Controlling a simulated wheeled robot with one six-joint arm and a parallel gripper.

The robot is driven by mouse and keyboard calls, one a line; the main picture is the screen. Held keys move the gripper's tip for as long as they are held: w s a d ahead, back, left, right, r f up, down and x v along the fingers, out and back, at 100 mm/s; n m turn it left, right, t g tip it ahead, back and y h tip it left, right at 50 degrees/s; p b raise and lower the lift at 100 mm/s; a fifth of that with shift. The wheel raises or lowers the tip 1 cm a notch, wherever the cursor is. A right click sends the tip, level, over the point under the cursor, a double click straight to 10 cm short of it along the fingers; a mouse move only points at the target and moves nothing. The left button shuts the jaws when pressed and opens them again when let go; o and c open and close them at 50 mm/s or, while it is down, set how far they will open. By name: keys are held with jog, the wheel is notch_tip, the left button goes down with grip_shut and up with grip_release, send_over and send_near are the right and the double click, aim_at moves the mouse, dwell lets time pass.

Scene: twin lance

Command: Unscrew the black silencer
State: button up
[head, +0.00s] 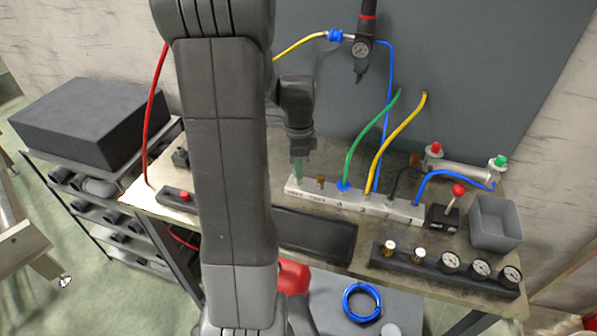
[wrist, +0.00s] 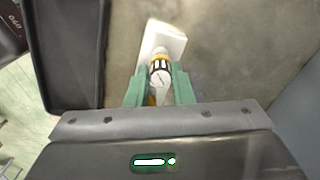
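My gripper (head: 298,172) points down at the left end of the pale valve block (head: 355,201). In the wrist view its two green fingers (wrist: 160,88) stand on either side of a small round fitting (wrist: 159,77) with yellow, grey and black parts. The fitting fills the narrow space between the fingers; whether they press on it I cannot tell. I cannot make out a plainly black silencer. A brass fitting (head: 320,182) stands on the block just right of my gripper in the head view.
Green (head: 364,139) and yellow (head: 402,130) hoses rise from the block right of my gripper. A black tray (head: 313,234) lies in front. A gauge rail (head: 445,266) and a grey bin (head: 494,224) are at the right.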

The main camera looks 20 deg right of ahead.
grip_shut()
jog(key=n, duration=1.2)
jog(key=shift+n, duration=0.4)
jog(key=n, duration=0.6)
jog(key=shift+n+p, duration=0.3)
jog(key=n, duration=0.5)
jog(key=shift+n, duration=0.4)
jog(key=shift+o, duration=1.9)
grip_release()
